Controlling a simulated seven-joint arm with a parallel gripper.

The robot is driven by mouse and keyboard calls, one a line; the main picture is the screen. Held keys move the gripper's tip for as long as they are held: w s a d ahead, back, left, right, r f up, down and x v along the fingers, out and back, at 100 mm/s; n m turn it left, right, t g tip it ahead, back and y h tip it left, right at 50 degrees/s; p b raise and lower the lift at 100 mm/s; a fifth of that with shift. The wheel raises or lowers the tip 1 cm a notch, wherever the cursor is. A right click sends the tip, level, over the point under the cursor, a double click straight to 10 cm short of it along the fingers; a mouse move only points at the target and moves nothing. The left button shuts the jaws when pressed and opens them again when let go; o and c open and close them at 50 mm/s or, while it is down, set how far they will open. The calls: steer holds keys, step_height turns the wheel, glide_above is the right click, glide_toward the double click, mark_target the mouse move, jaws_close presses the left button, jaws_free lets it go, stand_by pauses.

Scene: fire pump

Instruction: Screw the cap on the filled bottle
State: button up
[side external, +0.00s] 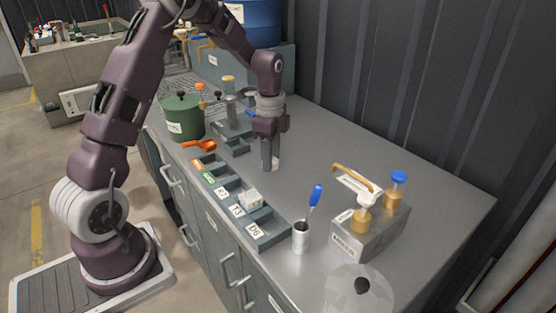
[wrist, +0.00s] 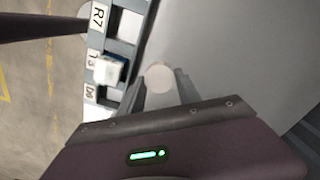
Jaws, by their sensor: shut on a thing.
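My gripper (side external: 268,158) points down over the middle of the metal bench. It is shut on a pale round thing (wrist: 160,77), which shows between the fingertips in the wrist view. In the side view, a small pale part of it (side external: 275,163) shows beside the fingers, close to the bench top. The fingers hide most of it, and I cannot tell whether it is the cap, the bottle or both.
A labelled grey tray (side external: 270,238) with a white block (side external: 250,197) lies along the front edge. A cup with a blue-handled tool (side external: 301,238), a grey bottle holder (side external: 370,236) and a clear lidded jar (side external: 345,296) stand at right. A green pot (side external: 183,117) stands at left.

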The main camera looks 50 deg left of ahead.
step_height(320, 180, up, 4)
glide_above(250, 190)
steer(key=shift+w+a+r, duration=0.1)
steer(key=shift+w+r, duration=0.1)
steer(key=shift+w, duration=0.05)
steer(key=shift+s+f, duration=0.1)
steer(key=shift+f, duration=1.8)
steer(key=shift+f, duration=1.25)
stand_by(0.9)
steer(key=m, duration=0.4)
steer(key=shift+m, duration=0.3)
steer(key=m, duration=0.5)
steer(key=shift+s, duration=0.1)
steer(key=m, duration=0.4)
